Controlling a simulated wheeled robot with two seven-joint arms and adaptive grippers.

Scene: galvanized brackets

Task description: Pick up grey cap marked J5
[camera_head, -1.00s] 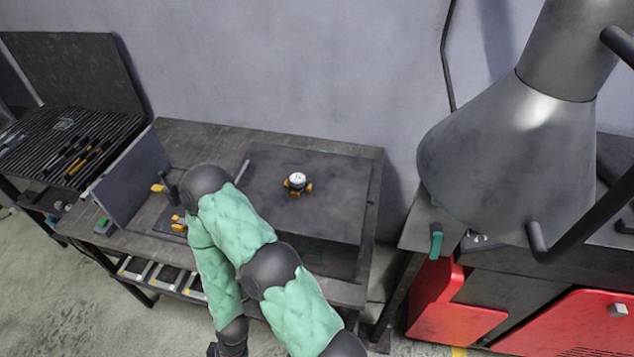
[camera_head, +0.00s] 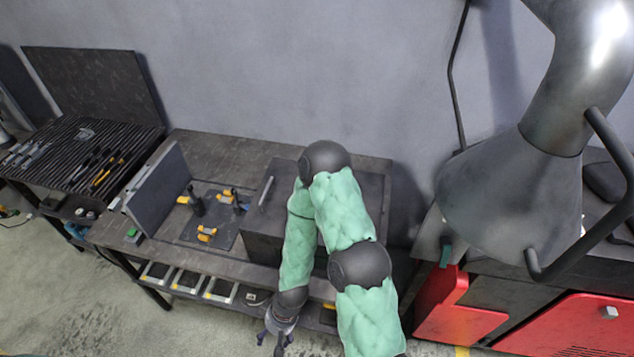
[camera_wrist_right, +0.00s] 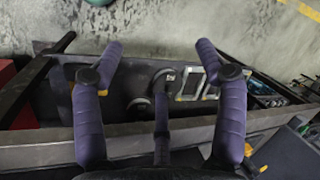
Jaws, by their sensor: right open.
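My right gripper (camera_head: 277,338) is open and empty. It is at the front of the workbench, beside the low shelf under the top. In the right wrist view its purple fingers (camera_wrist_right: 158,62) are spread over a shelf compartment. A round piece also shows in a shelf bin (camera_head: 252,298) in the head view. I cannot read a J5 mark on any of them. My left gripper is not in view.
The workbench (camera_head: 185,148) carries an upright dark panel (camera_head: 158,190), yellow-and-black clamps (camera_head: 206,234) and a dark box (camera_head: 262,225) partly behind my right arm. Several light-edged bins (camera_head: 188,282) line the low shelf. A metal hood (camera_head: 515,190) stands right.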

